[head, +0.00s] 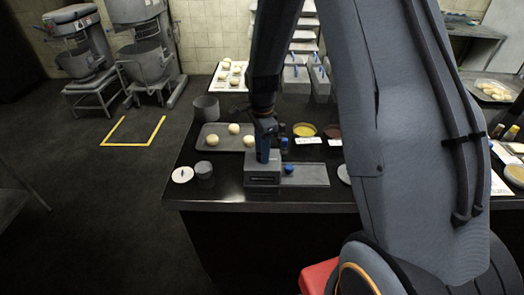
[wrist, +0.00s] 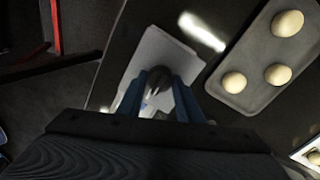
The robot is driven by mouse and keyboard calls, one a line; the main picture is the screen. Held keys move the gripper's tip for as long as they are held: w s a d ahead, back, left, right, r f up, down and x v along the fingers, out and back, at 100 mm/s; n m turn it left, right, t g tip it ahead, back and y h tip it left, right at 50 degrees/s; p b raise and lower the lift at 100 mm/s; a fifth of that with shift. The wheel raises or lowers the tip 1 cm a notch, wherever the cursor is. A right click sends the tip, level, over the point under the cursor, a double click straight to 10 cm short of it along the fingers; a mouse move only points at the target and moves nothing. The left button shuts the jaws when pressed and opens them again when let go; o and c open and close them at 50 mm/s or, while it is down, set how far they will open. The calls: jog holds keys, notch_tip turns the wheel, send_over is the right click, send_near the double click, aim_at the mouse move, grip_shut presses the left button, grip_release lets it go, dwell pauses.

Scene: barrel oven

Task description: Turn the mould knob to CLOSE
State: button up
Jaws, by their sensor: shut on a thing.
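The mould is a grey box (head: 262,181) with a flat grey plate on its right, near the counter's front edge. My gripper (head: 262,158) points down at the top of this box. In the wrist view, its two blue fingers (wrist: 159,92) stand on either side of a small dark rounded knob (wrist: 155,82), over a pale grey surface (wrist: 150,55). The gripper is shut on this knob, which the fingers hide in the head view. Any CLOSE marking is not readable. A blue knob (head: 289,169) sits just right of the gripper, apart from it.
A tray with dough balls (head: 215,140) lies behind the mould, and it also shows in the wrist view (wrist: 255,90). Bowls (head: 304,130) stand behind right. Open floor lies left of the counter.

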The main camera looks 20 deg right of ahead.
dwell(0.3)
jog(key=o, duration=1)
jog(key=shift+o, duration=0.2)
jog(key=shift+r, duration=0.1)
jog(key=shift+r+b, duration=1.25)
jog(key=shift+r, duration=2.6)
jog(key=s+f+n+t+b, duration=0.1)
jog(key=s+f+n+b, duration=0.2)
jog(key=s+n, duration=1.4)
jog(key=shift+s+b, duration=0.25)
jog(key=shift+b, duration=0.4)
